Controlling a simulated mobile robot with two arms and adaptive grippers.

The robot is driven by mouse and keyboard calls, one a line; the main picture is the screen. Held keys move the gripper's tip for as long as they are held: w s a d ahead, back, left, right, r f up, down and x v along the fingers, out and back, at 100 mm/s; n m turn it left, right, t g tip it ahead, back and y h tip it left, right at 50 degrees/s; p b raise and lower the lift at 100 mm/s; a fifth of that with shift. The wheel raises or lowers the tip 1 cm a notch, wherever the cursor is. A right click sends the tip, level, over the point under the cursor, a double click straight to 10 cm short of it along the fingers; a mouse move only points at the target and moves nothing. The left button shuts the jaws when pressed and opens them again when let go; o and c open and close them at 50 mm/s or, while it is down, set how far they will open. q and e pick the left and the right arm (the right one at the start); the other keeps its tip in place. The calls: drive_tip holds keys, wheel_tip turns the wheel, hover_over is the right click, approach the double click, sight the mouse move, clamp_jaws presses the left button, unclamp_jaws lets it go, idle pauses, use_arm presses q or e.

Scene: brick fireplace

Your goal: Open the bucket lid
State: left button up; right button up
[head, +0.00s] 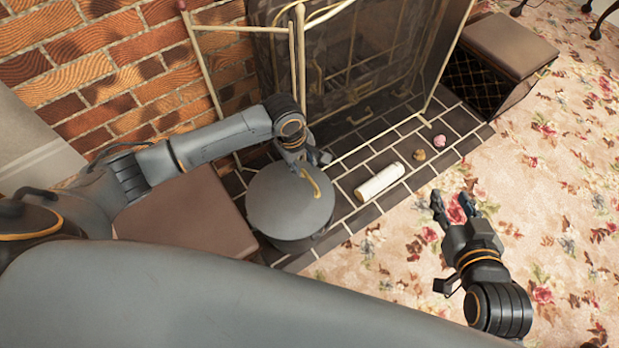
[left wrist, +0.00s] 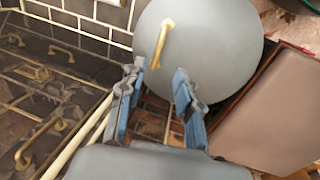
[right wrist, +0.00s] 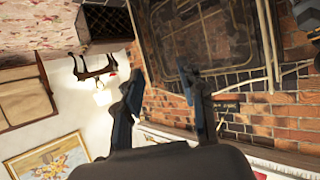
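The grey round bucket (head: 290,238) stands on the dark tiled hearth in the head view, with its flat grey lid (head: 270,203) on top. A curved gold handle (head: 313,184) sits on the lid near its far side. In the left wrist view the lid (left wrist: 205,60) and its handle (left wrist: 162,42) show just beyond the fingertips. My left gripper (head: 303,165) is at the lid's far edge, close to the handle. Its fingers (left wrist: 158,80) are spread with nothing between them. My right gripper (head: 452,204) is open and empty above the carpet, right of the bucket.
A white cylinder (head: 380,182) lies on the hearth right of the bucket, with two small lumps (head: 419,154) beyond it. The fireplace screen (head: 335,70) stands behind. A brown padded box (head: 190,215) is left of the bucket. The floral carpet (head: 555,190) is open at right.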

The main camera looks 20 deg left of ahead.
use_arm(q)
drive_tip(key=b, duration=0.2)
hover_over(311, 180)
drive_tip(key=s, duration=0.1)
wheel_tip(311, 180, down, 5)
drive_tip(key=f+b, duration=0.1)
drive_tip(key=f, duration=0.2)
drive_tip(key=shift+w+a+f+b, duration=0.2)
drive_tip(key=shift+f+b, duration=0.05)
drive_tip(key=shift+b, duration=0.15)
drive_tip(key=shift+f, duration=0.2)
use_arm(e)
wheel_tip(311, 180, up, 18)
drive_tip(key=a+t+y, duration=0.2)
drive_tip(key=t+y, duration=0.2)
drive_tip(key=t, duration=0.7)
drive_tip(key=shift+w+a+f+n, duration=0.25)
drive_tip(key=shift+a+n, duration=0.05)
drive_tip(key=shift+a, duration=0.05)
use_arm(q)
clamp_jaws()
